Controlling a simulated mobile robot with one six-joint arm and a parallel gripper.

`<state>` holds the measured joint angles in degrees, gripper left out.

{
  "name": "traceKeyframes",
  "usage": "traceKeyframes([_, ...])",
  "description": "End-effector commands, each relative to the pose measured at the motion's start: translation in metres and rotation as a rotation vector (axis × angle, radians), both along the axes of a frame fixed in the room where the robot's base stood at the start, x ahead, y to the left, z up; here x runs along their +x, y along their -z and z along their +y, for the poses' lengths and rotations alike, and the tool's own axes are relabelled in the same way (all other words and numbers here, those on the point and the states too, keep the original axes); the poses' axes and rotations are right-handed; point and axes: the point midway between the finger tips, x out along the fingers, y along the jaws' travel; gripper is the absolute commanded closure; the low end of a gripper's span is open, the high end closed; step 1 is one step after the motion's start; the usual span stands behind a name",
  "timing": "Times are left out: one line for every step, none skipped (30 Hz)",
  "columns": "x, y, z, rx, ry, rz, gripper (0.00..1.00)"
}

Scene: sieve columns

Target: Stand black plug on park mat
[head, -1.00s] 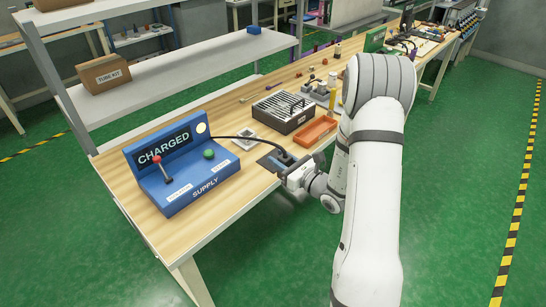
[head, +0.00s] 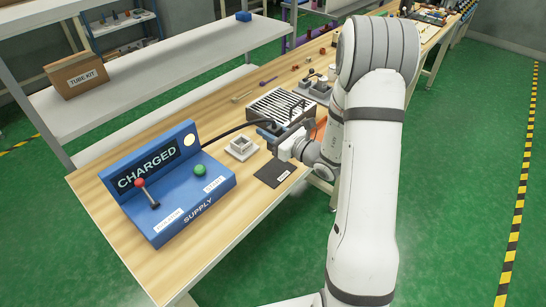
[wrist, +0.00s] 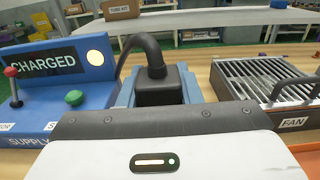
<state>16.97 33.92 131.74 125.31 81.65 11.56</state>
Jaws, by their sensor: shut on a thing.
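The black plug (wrist: 160,92) is upright in the wrist view, between the blue-grey jaws of my gripper (wrist: 158,84), with its thick black cable leaving the top and curving left. In the head view my gripper (head: 272,130) is shut on the plug, beyond the park mat and in front of the slatted box. The plug appears raised off the bench; its underside is hidden. The park mat (head: 273,174) is a flat dark rectangle with a small white label near the bench's front edge. Nothing stands on it.
The blue SUPPLY unit (head: 168,190) with a red-knobbed lever and green button stands left. A pale square holder (head: 241,148) lies between it and the mat. The slatted metal FAN box (wrist: 262,78) is right of the plug. An orange tray (head: 320,127) is partly hidden behind my arm.

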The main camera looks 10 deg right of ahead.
Motion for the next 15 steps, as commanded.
traceKeyframes([0.0, 0.01, 0.0, 0.003, 0.0, 0.006, 0.92])
traceKeyframes([0.0, 0.015, 0.0, 0.002, 0.001, 0.006, 0.92])
traceKeyframes([0.0, 0.023, 0.0, 0.002, 0.001, 0.007, 0.92])
traceKeyframes([0.0, 0.028, -0.001, 0.002, 0.002, 0.007, 0.92])
traceKeyframes([0.0, 0.033, -0.001, 0.002, 0.002, 0.007, 0.92])
traceKeyframes([0.0, 0.039, -0.001, 0.002, 0.003, 0.006, 0.92])
traceKeyframes([0.0, 0.043, -0.002, 0.002, 0.004, 0.006, 0.92])
traceKeyframes([0.0, 0.046, -0.002, 0.001, 0.005, 0.005, 0.92])
traceKeyframes([0.0, 0.049, -0.003, 0.001, 0.006, 0.003, 0.92])
traceKeyframes([0.0, 0.051, -0.003, 0.001, 0.006, 0.002, 0.92])
traceKeyframes([0.0, 0.052, -0.003, 0.001, 0.007, 0.002, 0.92])
traceKeyframes([0.0, 0.055, -0.004, 0.001, 0.008, 0.002, 0.92])
traceKeyframes([0.0, 0.059, -0.004, 0.001, 0.008, 0.003, 0.92])
traceKeyframes([0.0, 0.063, -0.004, 0.001, 0.009, 0.004, 0.92])
traceKeyframes([0.0, 0.068, -0.004, 0.001, 0.009, 0.004, 0.92])
